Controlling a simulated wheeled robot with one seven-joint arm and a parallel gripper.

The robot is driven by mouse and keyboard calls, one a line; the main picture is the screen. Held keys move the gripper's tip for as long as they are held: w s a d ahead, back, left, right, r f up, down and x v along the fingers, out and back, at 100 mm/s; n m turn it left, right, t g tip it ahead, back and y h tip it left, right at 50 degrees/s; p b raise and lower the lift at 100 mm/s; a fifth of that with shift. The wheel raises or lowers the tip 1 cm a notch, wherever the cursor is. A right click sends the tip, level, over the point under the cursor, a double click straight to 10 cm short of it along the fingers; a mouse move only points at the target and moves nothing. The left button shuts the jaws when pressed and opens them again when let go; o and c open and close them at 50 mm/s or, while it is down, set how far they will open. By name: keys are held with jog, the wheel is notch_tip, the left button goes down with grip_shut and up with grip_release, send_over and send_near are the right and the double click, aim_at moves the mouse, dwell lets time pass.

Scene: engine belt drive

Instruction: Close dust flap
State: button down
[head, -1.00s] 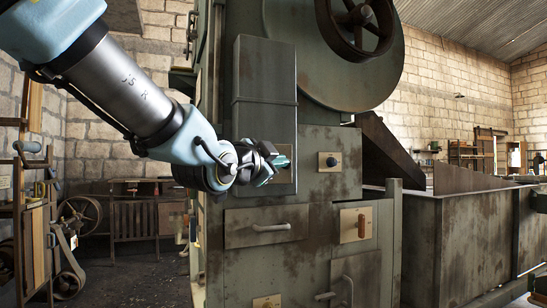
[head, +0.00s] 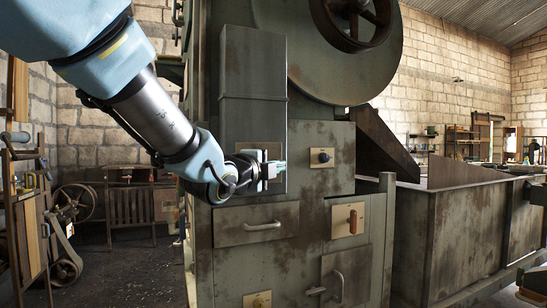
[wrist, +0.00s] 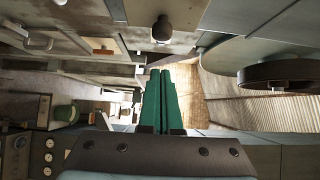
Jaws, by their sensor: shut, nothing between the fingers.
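Which part is the dust flap is not certain. A lower panel with a curved handle (head: 339,284) is on the machine's front at the lower right in the head view; its top edge slants, and I cannot tell whether it stands ajar. A wider panel with a bar handle (head: 262,227) is left of it. My gripper (head: 281,167) is in front of the machine, above both panels and beside the lower part of a tall grey box (head: 252,110). Its green fingers (wrist: 159,85) are together and empty in the wrist view.
A black knob (head: 323,156) is right of my gripper, and it also shows in the wrist view (wrist: 162,30). A wooden handle (head: 353,221) is below it. A large wheel (head: 352,20) is above. A long metal trough (head: 470,230) extends right. Open floor lies left.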

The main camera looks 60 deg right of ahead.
jog(key=w+d+p, duration=0.2)
jog(key=w+d, duration=0.1)
jog(key=shift+d, duration=0.1)
jog(key=shift+f, duration=0.1)
dwell(0.3)
jog(key=shift+w+d+n+t+b, duration=0.2)
jog(key=shift+d+n+t+b, duration=0.35)
jog(key=shift+b, duration=2.2)
jog(key=shift+d, duration=0.2)
